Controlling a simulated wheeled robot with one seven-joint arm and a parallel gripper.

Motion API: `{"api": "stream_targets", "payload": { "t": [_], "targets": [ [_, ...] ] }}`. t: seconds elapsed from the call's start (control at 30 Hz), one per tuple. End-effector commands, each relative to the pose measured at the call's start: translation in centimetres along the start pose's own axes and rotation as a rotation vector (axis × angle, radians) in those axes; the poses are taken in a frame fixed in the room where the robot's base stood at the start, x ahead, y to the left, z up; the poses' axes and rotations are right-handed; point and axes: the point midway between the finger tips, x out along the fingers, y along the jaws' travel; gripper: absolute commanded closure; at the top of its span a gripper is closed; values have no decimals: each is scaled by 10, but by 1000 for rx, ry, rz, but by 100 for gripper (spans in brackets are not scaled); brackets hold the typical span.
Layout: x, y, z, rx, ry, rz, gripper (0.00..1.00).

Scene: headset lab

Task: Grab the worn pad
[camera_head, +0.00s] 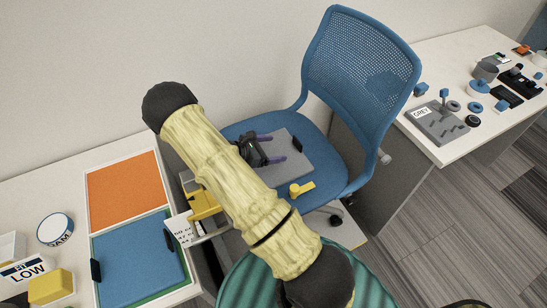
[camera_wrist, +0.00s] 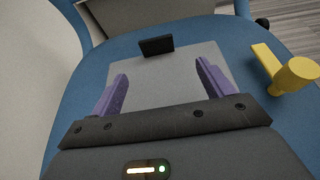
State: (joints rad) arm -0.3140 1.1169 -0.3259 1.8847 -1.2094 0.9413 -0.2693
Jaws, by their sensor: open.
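A flat grey square pad (camera_head: 305,165) lies on the blue chair seat; I cannot make out wear on it. In the wrist view the pad (camera_wrist: 158,86) has an upright black tab (camera_wrist: 156,46) at its far edge. My gripper (camera_head: 284,149) is over the pad. In the wrist view my gripper (camera_wrist: 161,70) has its two purple fingers spread wide with nothing between them, and the tab stands beyond the fingertips. A blue pad (camera_head: 130,265) with black tabs and an orange panel (camera_head: 124,190) lie on the left table.
A yellow handled piece (camera_head: 300,189) lies on the seat right of the pad, also in the wrist view (camera_wrist: 295,76). The chair's mesh backrest (camera_head: 365,65) rises behind. A yellow block (camera_head: 52,287) is on the left table. The right table holds a grey board (camera_head: 437,124) and several small parts.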

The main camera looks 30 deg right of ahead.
Motion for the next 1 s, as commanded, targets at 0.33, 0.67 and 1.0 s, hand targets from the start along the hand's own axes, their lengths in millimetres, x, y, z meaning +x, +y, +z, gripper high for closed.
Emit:
{"api": "stream_targets", "payload": {
  "t": [0.33, 0.67, 1.0],
  "targets": [
    [38, -3, 3, 5, 0, -14, 20],
    [46, -1, 4, 6, -1, -15, 20],
    [86, 3, 3, 5, 0, -11, 20]
  ]
}}
